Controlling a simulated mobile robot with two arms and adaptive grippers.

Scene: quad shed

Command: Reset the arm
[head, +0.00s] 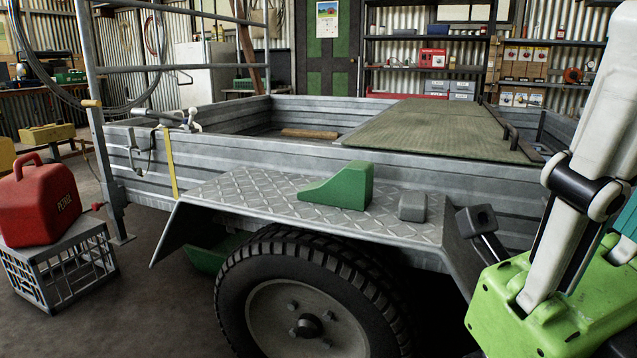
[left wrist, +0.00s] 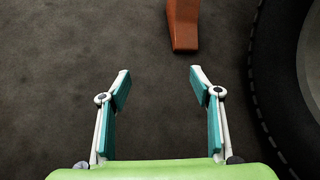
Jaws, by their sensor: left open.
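My left gripper (left wrist: 157,85) shows in the left wrist view, its two teal-padded fingers spread apart with nothing between them. It is above dark floor, beside a tyre (left wrist: 275,95) at the right edge. An orange-brown wedge-shaped block (left wrist: 183,25) lies ahead of the right finger, apart from it. My left gripper does not show in the head view. At the right of the head view is what appears to be my right gripper (head: 550,305), close to the camera, with a green body and white links. Its fingertips are out of frame.
A grey trailer (head: 240,150) with a wheel (head: 305,315) fills the middle. Its tread-plate mudguard (head: 260,195) carries a green wedge (head: 345,187) and a small grey block (head: 412,207). A red petrol can (head: 40,205) stands on a grey crate (head: 85,265) at left.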

